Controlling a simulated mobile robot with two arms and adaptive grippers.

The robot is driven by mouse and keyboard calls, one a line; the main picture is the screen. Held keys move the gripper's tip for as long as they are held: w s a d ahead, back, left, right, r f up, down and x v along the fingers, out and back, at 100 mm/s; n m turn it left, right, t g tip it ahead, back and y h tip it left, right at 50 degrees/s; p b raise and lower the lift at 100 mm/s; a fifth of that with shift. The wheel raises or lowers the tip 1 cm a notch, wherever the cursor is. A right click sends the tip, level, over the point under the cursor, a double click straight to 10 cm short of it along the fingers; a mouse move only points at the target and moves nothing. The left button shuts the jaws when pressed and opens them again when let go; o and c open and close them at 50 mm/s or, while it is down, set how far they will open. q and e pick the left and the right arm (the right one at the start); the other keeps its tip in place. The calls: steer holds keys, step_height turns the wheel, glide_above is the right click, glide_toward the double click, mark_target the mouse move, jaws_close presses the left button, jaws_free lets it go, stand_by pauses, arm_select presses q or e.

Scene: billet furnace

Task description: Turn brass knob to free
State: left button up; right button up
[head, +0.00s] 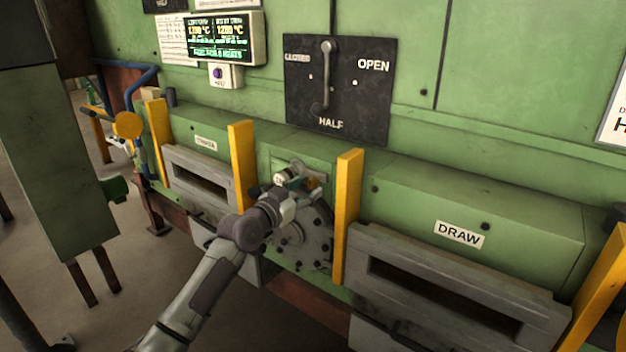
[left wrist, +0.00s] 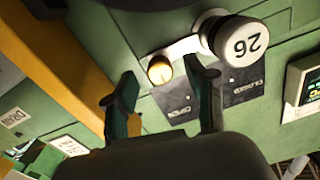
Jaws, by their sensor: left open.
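The brass knob (left wrist: 160,69) shows in the left wrist view as a small round brass end on a pale metal arm. A thick white-faced cylinder marked 26 (left wrist: 240,42) sits beside it. Contact cannot be told. In the head view my left gripper (head: 296,182) is at the green panel above a round grey flange and hides most of the knob area.
Yellow posts (head: 242,165) and (head: 347,215) stand on both sides of the work spot. A slotted DRAW door (head: 450,290) is to the right. A black lever plate (head: 350,95) and a lit display (head: 222,38) are above.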

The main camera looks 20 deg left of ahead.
mark_target(310, 186)
arm_select(q)
steer(key=shift+x, duration=1.85)
jaws_close()
